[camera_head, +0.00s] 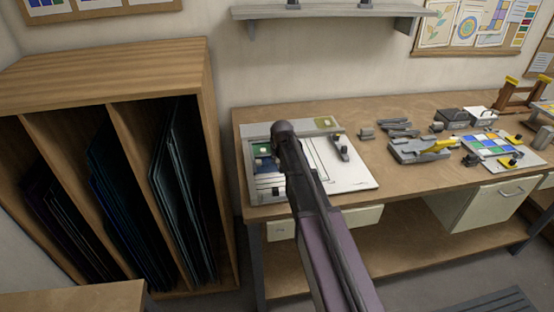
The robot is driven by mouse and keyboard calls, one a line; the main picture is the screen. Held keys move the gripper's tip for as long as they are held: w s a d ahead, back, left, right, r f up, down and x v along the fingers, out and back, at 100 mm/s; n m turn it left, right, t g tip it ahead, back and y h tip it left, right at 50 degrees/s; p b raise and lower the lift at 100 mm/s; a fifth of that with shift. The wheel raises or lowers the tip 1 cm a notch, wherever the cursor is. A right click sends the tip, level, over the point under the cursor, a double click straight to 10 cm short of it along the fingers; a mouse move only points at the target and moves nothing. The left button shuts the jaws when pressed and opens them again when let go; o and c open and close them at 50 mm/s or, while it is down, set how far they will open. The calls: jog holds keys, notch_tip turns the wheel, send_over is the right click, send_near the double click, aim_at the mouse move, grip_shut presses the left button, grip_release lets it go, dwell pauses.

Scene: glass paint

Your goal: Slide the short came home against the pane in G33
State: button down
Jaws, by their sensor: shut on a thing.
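A pale assembly board (354,182) lies on the left end of the workbench. Small green and dark blue glass pieces (261,149) sit at its left side. Thin dark lines run along the board beside my arm; I cannot tell which are cames and which are drawn marks. The short came and cell G33 cannot be picked out. My arm reaches from the bottom of the view up over the board, and its rounded dark joint covers the middle of the board's far part. My gripper is hidden behind the arm, so its hold and any contact with a pane do not show.
A grey tool (342,147) lies on the board's far right part. Grey blocks, a grey tray with a yellow-handled tool (424,149) and a coloured glass panel (492,147) stand farther right. A wooden rack (120,72) with upright glass sheets stands left.

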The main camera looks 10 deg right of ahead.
jog(key=shift+w+a, duration=0.15)
jog(key=shift+w, duration=0.3)
dwell(1.3)
jog(key=shift+c, duration=2.1)
grip_release()
jog(key=shift+r, duration=0.15)
jog(key=shift+r+p, duration=3.35)
jog(key=shift+p, duration=0.15)
jog(key=shift+s, duration=0.1)
jog(key=s+f+g, duration=0.1)
jog(key=s+g, duration=0.3)
jog(key=s, duration=2.6)
jog(key=shift+d+f+g, duration=0.2)
jog(key=shift+d+g, duration=0.1)
jog(key=shift+d, duration=0.15)
jog(key=shift+w, duration=0.1)
